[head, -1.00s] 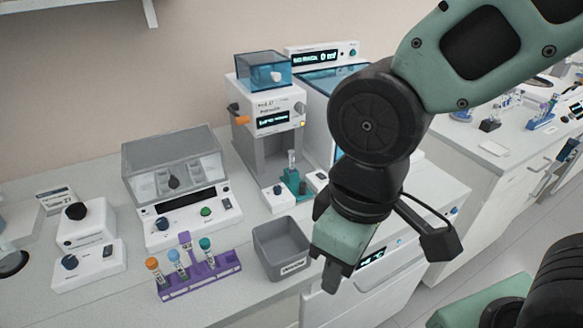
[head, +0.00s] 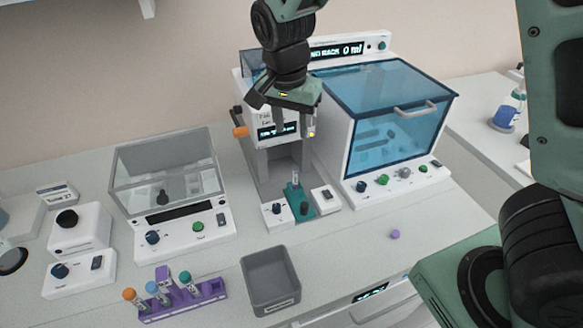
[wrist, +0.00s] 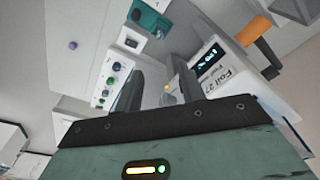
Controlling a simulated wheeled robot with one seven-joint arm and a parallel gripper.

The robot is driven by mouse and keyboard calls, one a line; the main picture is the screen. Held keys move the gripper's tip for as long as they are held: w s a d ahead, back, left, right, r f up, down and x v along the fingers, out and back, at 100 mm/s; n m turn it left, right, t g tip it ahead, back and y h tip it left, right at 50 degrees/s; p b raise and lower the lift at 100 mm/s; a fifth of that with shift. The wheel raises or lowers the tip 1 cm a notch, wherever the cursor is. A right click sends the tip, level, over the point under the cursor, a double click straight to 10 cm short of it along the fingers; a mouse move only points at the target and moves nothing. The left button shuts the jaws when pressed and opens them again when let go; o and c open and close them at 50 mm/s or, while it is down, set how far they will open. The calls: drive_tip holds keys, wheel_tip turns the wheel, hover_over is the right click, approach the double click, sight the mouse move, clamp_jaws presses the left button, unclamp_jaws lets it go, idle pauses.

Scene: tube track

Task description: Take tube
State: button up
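A clear tube (head: 296,178) stands upright in the teal holder (head: 299,201) at the foot of the white dispensing machine (head: 345,150). My gripper (head: 293,128) is above it, in front of the machine's upper body, clear of the tube. In the wrist view its two fingers (wrist: 156,78) are apart with nothing held between them. The teal holder also shows at the top of the wrist view (wrist: 150,22); the tube is hard to make out there. A purple rack (head: 212,290) at the front left holds tubes with orange, blue and teal caps.
A grey bin (head: 270,254) stands on the bench between the rack and machine. A small purple cap (head: 395,234) lies on the bench at right. A blue-windowed cabinet (head: 400,112) adjoins the machine. A clear-lidded device (head: 166,172) stands left.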

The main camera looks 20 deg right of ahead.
sight(295, 168)
drive_tip(key=f, duration=0.4)
drive_tip(key=w+d+f+p, duration=0.1)
drive_tip(key=f, duration=0.3)
drive_tip(key=f+p, duration=0.1)
drive_tip(key=f, duration=0.2)
drive_tip(key=shift+w+d+f, duration=0.15)
drive_tip(key=shift+f, duration=0.25)
drive_tip(key=shift+w+d+f+p, duration=0.1)
drive_tip(key=shift+f+p, duration=0.4)
drive_tip(key=shift+f, duration=0.35)
drive_tip(key=shift+w+d+f+p, duration=0.15)
drive_tip(key=shift+f+p, duration=0.4)
drive_tip(key=shift+f, duration=0.35)
drive_tip(key=shift+w+d+f+p, duration=0.1)
drive_tip(key=shift+f+p, duration=0.4)
drive_tip(key=shift+f, duration=0.35)
drive_tip(key=c, duration=0.8)
